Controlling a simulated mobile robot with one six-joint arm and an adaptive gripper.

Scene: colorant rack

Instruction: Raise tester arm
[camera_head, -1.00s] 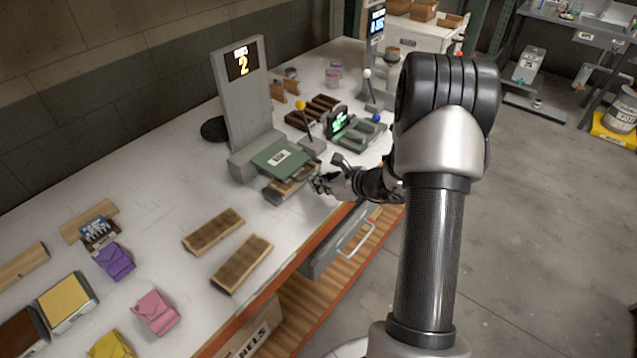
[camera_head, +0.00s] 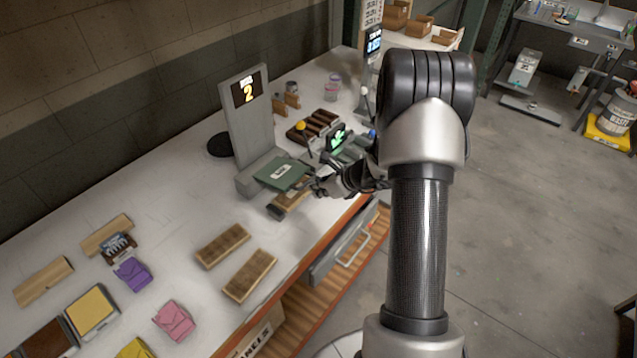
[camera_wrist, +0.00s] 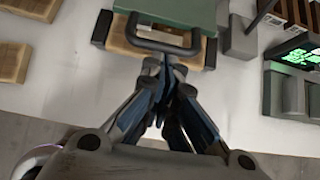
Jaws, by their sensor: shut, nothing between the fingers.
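The tester (camera_head: 247,130) is an upright grey machine on the bench with a screen reading 2. Its arm is a flat green plate (camera_head: 283,173), low over a wooden block (camera_head: 291,204) on the tester's base. In the wrist view the green plate (camera_wrist: 170,10) has a black U-shaped handle (camera_wrist: 140,43) on its near edge, above the wooden block (camera_wrist: 122,42). My gripper (camera_wrist: 165,68) is shut and empty, its fingertips at or just below the handle's front bar. I cannot tell whether they touch it. In the head view my gripper (camera_head: 322,187) is at the plate's right edge.
Two brown wood blocks (camera_head: 222,245) and purple (camera_head: 132,274) and pink (camera_head: 173,321) packets lie on the near bench. A yellow-knobbed lever (camera_head: 301,126) and a device with a green display (camera_head: 337,138) stand right of the tester.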

